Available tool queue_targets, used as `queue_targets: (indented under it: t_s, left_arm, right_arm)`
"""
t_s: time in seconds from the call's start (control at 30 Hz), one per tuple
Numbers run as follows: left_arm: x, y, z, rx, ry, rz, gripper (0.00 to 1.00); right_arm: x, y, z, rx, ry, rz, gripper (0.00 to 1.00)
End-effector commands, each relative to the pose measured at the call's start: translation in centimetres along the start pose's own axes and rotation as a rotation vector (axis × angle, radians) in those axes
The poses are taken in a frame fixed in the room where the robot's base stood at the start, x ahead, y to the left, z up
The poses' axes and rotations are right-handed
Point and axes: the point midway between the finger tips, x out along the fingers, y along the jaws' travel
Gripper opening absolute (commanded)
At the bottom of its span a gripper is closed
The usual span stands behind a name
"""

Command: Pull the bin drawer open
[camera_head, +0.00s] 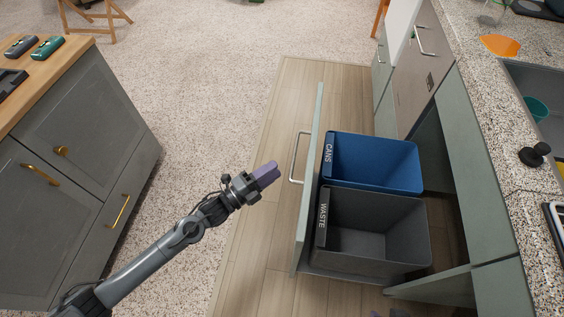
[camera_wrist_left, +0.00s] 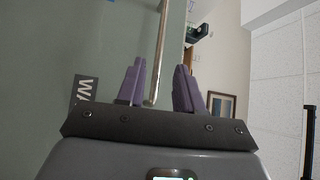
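The bin drawer (camera_head: 309,190) stands pulled out from the counter, with its green front panel toward the left. It holds a blue bin labelled CANS (camera_head: 372,178) and a grey bin labelled WASTE (camera_head: 385,268). A metal bar handle (camera_head: 293,158) is on the drawer front. My left gripper (camera_head: 268,172) is left of the handle in the head view, with a visible gap. In the left wrist view its purple fingers (camera_wrist_left: 160,88) are spread, and the handle bar (camera_wrist_left: 160,45) shows between them, not gripped. Small dark purplish parts at the bottom edge may be my right gripper (camera_head: 392,313).
A grey cabinet with a wooden top (camera_head: 75,150) stands at the left. The speckled counter (camera_head: 485,110) with a sink runs along the right. A strip of wood floor (camera_head: 265,240) and carpet (camera_head: 190,100) lie clear between them.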

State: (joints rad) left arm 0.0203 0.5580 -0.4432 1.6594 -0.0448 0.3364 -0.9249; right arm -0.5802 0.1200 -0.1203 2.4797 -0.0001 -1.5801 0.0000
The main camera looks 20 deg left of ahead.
Motion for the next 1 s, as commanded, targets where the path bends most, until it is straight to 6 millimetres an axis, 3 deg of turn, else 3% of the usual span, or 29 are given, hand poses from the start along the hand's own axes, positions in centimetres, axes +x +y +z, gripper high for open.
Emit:
queue_targets:
  t_s: [0.23, 0.73, 0.87, 1.0]
  left_arm:
    - [-2.0, 0.0, 0.0, 0.000, 0.001, 0.000, 0.36]
    - [-2.2, 0.1, 0.0, -0.002, 0.000, 0.002, 0.36]
    - [-3.0, 1.5, -0.7, -0.024, -0.005, 0.020, 0.36]
    - [-4.7, 3.9, -2.9, -0.104, -0.033, 0.032, 0.36]
  right_arm:
    - [-0.2, 0.0, -0.1, 0.000, 0.000, 0.000, 0.43]
    - [-0.2, 0.0, -0.1, 0.000, 0.001, 0.000, 0.43]
    - [-0.2, 0.0, -0.1, 0.000, 0.001, 0.001, 0.43]
    - [-0.2, 0.0, -0.1, 0.000, 0.001, 0.001, 0.43]
